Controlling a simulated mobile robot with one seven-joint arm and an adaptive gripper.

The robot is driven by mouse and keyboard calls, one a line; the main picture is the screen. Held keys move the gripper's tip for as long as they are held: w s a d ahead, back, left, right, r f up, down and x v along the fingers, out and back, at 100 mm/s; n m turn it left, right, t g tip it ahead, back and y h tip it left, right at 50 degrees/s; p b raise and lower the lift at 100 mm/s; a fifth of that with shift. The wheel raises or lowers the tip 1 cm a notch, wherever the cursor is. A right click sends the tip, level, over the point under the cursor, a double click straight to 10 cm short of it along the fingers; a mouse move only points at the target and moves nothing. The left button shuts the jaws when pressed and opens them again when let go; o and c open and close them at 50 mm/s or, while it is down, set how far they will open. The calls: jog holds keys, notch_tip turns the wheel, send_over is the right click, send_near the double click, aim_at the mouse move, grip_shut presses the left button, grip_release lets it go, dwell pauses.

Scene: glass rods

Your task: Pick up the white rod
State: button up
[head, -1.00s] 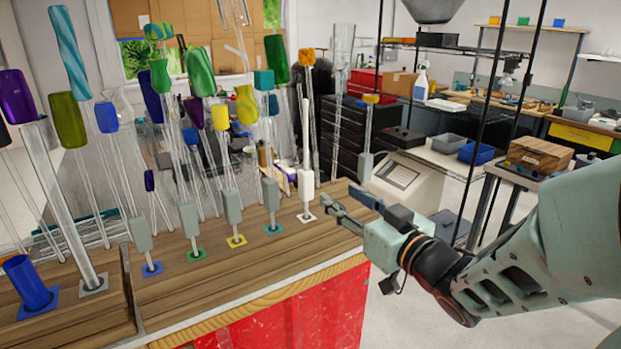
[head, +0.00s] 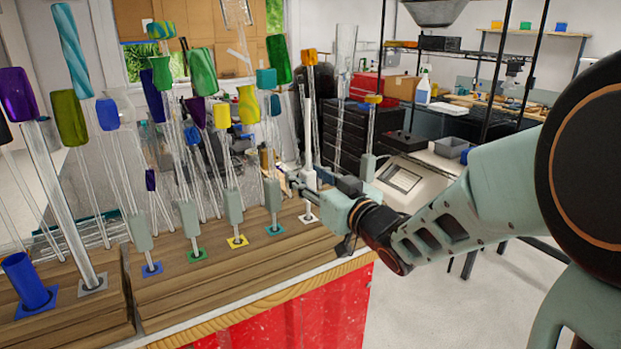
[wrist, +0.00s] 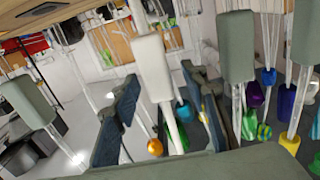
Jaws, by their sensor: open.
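The white rod (head: 310,178) stands upright at the right end of the front row on the wooden table. It has a white block low on its shaft, and a small white square (head: 309,218) lies at its foot. My gripper (head: 303,184) is at the height of this block and partly covers it. In the wrist view the white block of the rod (wrist: 152,66) shows in the middle. My open gripper (wrist: 163,112) has one finger on each side of the rod there. I cannot tell whether either finger touches it.
Rods with grey blocks stand close to the left, by teal (head: 274,229), yellow (head: 237,241), green (head: 196,254) and blue (head: 152,269) squares. Another grey-block rod (head: 368,165) stands to the right, behind my gripper. Tall coloured glass pieces crowd the left. The table's front edge (head: 270,298) is clear.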

grip_shut()
dwell(0.3)
jog(key=shift+r, duration=0.1)
